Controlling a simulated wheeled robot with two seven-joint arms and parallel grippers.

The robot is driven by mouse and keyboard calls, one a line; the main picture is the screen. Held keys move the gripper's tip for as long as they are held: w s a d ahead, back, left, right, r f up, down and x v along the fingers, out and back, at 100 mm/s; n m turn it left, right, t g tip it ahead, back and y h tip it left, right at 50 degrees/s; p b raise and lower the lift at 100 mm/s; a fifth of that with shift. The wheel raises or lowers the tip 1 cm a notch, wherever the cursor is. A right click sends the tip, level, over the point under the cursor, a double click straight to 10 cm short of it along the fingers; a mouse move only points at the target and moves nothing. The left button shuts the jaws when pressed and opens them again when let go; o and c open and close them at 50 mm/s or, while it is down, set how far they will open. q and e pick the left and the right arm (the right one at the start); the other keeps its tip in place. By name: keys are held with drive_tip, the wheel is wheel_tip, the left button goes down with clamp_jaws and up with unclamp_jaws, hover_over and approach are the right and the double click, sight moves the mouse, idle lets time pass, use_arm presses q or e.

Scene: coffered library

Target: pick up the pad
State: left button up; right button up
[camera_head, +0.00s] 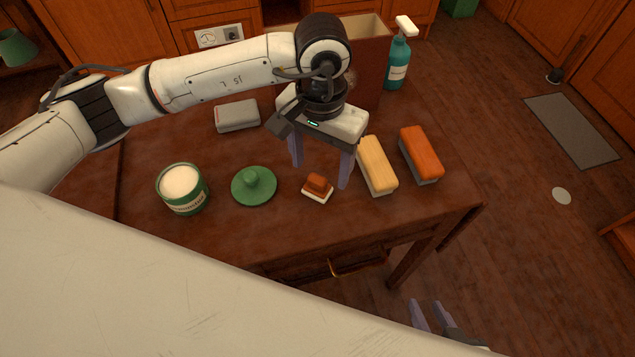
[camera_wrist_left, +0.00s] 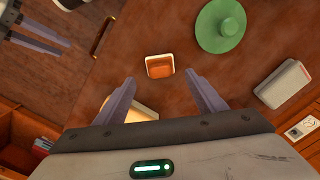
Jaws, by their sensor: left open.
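The pad (camera_head: 318,188) is small, with an orange-brown top on a white base, and lies on the table near its front edge. The wrist view also shows the pad (camera_wrist_left: 159,66), just beyond the fingertips and roughly centred between them. My left gripper (camera_head: 320,174) is open and empty, its fingers pointing down at the table just behind the pad. My left gripper's fingers also show apart in the wrist view (camera_wrist_left: 162,86). My right gripper (camera_head: 433,316) is low, off the table's front edge, its fingers apart with nothing visible between them.
A green lid (camera_head: 254,187) and an open green tin (camera_head: 183,188) stand left of the pad. A yellow block (camera_head: 377,165) and an orange block (camera_head: 420,154) lie to its right. Behind are a grey block (camera_head: 237,116), a box (camera_head: 377,60) and a spray bottle (camera_head: 398,62).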

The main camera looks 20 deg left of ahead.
sight(319, 175)
use_arm(q)
drive_tip(key=shift+a+f, duration=0.1)
drive_tip(key=shift+f, duration=2.3)
drive_tip(key=c, duration=1.3)
drive_tip(key=shift+o, duration=0.2)
wheel_tip(319, 175, up, 10)
drive_tip(key=shift+r, duration=0.1)
drive_tip(key=o, duration=0.5)
drive_tip(key=shift+c, duration=1.3)
